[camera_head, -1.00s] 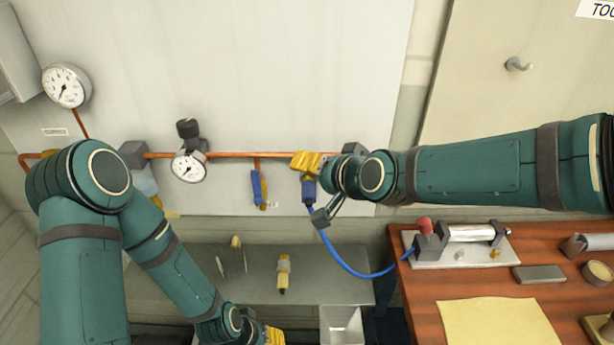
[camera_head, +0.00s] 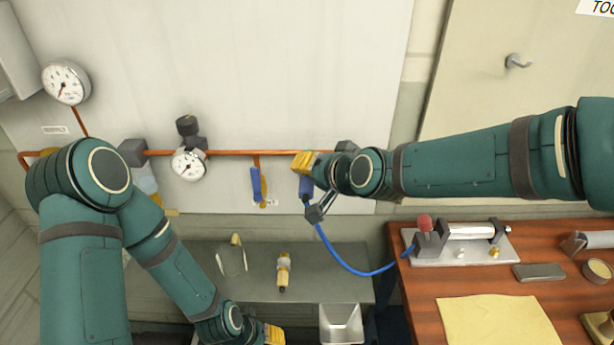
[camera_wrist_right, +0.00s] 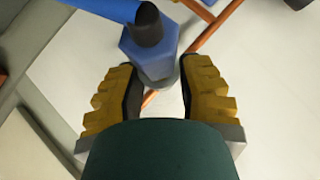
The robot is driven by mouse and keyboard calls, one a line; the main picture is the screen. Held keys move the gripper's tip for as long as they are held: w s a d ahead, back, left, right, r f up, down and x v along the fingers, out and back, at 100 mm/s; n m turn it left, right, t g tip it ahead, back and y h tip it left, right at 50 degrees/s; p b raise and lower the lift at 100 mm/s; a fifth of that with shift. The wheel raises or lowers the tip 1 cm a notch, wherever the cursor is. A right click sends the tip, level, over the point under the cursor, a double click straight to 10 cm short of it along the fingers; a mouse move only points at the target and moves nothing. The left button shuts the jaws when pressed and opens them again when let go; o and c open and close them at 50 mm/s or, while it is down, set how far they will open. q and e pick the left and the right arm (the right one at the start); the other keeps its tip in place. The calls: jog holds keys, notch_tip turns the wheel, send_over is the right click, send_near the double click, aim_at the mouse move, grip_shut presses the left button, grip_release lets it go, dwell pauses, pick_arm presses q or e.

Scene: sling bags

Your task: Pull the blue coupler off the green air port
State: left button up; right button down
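The blue coupler (camera_head: 306,187) hangs below the copper pipe on the wall panel, with a blue hose (camera_head: 345,265) running from its lower end. In the right wrist view the coupler (camera_wrist_right: 145,48) is upper centre, its grey ring (camera_wrist_right: 160,76) close to the fingertips. My right gripper (camera_head: 304,163) is at the coupler's upper end. In its wrist view the gripper (camera_wrist_right: 158,72) has its yellow fingers apart with a gap between them; contact is unclear. No green port is visible. My left gripper (camera_head: 272,335) is low at the picture's bottom edge, partly cut off.
The copper pipe (camera_head: 230,154) crosses the panel, with a gauge (camera_head: 188,164) and another blue fitting (camera_head: 256,184) left of the coupler. A grey shelf (camera_head: 330,286) lies below, holding a yellow fitting (camera_head: 283,272). A wooden bench (camera_head: 420,310) with a cylinder device (camera_head: 465,233) stands right.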

aim_at(311, 190)
jog(key=shift+s, duration=0.2)
jog(key=shift+s+p, duration=0.75)
jog(key=shift+s, duration=1.7)
jog(key=shift+s+p, duration=0.55)
jog(key=shift+s, duration=1.5)
